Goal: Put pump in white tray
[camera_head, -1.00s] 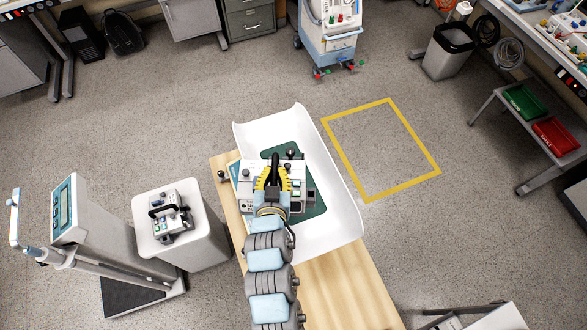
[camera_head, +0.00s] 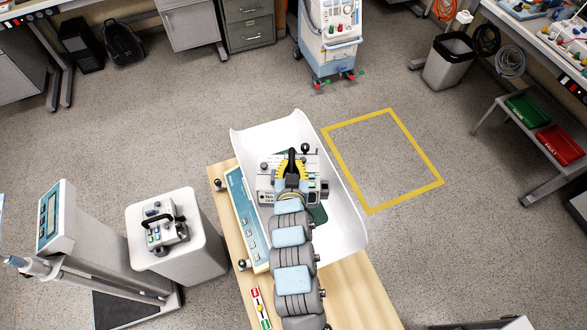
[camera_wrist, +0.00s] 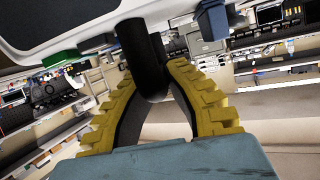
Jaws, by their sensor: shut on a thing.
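My gripper (camera_head: 292,165) has yellow ridged fingers and is shut on the black handle of a light grey pump (camera_head: 267,185). The wrist view shows the fingers (camera_wrist: 155,85) on both sides of the black handle (camera_wrist: 148,50), with the pale pump casing (camera_wrist: 70,22) above. In the head view the pump is over the white tray (camera_head: 345,215), within its curved sides. I cannot tell whether it touches the tray. My arm and the pump hide much of the green pad in the tray.
The tray is on a scale with a blue panel (camera_head: 243,215) on a wooden table (camera_head: 350,295). A second pump (camera_head: 165,228) stands on a white pedestal (camera_head: 200,250) at left. A yellow floor square (camera_head: 385,160) at right is empty.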

